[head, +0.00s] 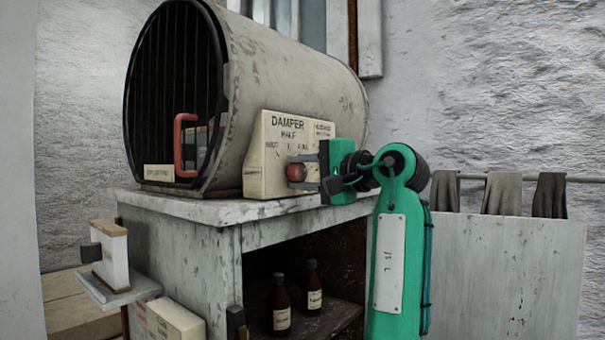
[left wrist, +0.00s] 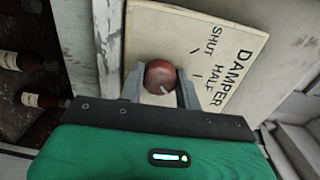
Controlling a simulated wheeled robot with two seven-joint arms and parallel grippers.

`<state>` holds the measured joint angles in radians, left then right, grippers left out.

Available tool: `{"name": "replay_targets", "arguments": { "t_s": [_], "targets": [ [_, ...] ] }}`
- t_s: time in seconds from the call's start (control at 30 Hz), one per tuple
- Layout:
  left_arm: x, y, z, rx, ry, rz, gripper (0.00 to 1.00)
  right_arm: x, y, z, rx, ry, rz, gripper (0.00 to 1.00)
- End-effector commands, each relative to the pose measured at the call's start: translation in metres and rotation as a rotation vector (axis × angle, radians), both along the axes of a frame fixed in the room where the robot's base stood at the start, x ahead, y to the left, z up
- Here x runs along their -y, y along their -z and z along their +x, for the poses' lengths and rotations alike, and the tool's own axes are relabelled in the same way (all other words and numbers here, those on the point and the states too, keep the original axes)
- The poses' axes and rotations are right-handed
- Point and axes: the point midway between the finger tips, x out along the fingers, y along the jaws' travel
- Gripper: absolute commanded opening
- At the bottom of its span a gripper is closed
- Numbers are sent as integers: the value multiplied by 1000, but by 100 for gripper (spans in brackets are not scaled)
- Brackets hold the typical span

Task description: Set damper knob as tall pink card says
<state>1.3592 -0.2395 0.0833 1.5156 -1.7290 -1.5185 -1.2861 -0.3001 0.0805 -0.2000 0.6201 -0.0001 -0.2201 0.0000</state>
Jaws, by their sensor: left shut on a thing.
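The damper knob (head: 296,172) is a round, dark red knob on a cream panel (head: 268,135) lettered DAMPER, HALF and other words partly too small to read. In the left wrist view the knob (left wrist: 160,76) sits between the two grey fingers of my left gripper (left wrist: 161,88), which is shut on it. A short pale mark shows on the knob's lower part in that view; I cannot tell which setting it points to. My left gripper also shows in the head view (head: 306,170), at the panel's front. I cannot make out a tall pink card clearly. My right gripper is not in view.
A barred drum kiln (head: 290,75) with a red handle (head: 180,145) stands on a worn cabinet (head: 200,210). Two brown bottles (head: 281,305) (head: 313,285) stand inside the cabinet. A small shelf (head: 112,292) holds a white block, above a cream box (head: 172,322). Cloths (head: 503,195) hang at right.

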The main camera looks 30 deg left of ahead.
Motion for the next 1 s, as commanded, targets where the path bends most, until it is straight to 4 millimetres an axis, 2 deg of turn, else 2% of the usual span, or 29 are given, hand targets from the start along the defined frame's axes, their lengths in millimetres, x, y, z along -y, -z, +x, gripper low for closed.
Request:
{"name": "replay_targets", "arguments": {
  "t_s": [0.53, 0.57, 0.63, 1.0],
  "targets": [
    [0, -2, 0, -21, 3, 6, 11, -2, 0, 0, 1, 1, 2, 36],
    [0, -2, 0, -21, 2, 6, 40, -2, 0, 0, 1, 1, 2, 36],
    [0, -2, 0, -21, 2, 5, 54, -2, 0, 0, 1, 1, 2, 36],
    [4, 1, 0, -21, 2, 3, 56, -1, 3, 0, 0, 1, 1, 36]
  ]
}}
